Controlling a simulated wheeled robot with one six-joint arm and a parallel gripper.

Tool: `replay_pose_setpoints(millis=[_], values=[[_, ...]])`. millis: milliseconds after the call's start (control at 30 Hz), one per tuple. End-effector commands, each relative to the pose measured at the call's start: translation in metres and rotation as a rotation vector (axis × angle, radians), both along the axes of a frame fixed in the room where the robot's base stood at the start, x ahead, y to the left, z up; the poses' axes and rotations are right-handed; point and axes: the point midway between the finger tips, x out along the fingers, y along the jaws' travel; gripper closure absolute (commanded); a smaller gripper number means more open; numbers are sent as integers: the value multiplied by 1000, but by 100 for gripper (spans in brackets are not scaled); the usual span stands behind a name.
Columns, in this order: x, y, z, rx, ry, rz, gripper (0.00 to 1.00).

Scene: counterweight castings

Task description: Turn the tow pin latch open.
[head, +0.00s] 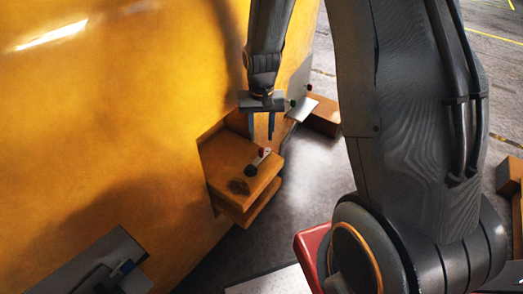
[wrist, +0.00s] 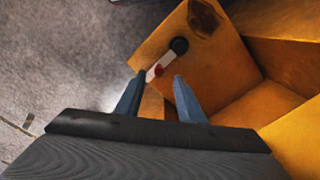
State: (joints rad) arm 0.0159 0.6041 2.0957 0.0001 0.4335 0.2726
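The tow pin latch is a short pale lever (head: 260,157) with a dark round pivot and a red end. It lies on top of an orange-yellow bracket (head: 225,162) set in a recess of the large yellow casting. My gripper (head: 261,139) points down just above the latch's red end, fingers apart. In the wrist view the lever (wrist: 162,64) runs from the dark pivot at upper right down to the red end. The red end appears between the two open fingertips (wrist: 161,77), with a gap to the right finger. Whether the left finger touches it, I cannot tell.
The yellow casting (head: 110,110) fills the left and stands close to my gripper. An orange block (head: 324,117) and a pale plate lie behind the bracket. A red object (head: 309,243) is beside my arm's base. Grey floor (head: 300,175) is open right of the bracket.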

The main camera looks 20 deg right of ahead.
Motion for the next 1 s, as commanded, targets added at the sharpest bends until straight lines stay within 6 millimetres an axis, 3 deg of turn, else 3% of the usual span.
replay_pose_setpoints(millis=[367, 733, 1000], values=[[8, -3, -30, 0, 11, -27, 65], [8, -4, -78, 0, 10, -27, 65], [9, -3, -92, 1, 8, -26, 65]])
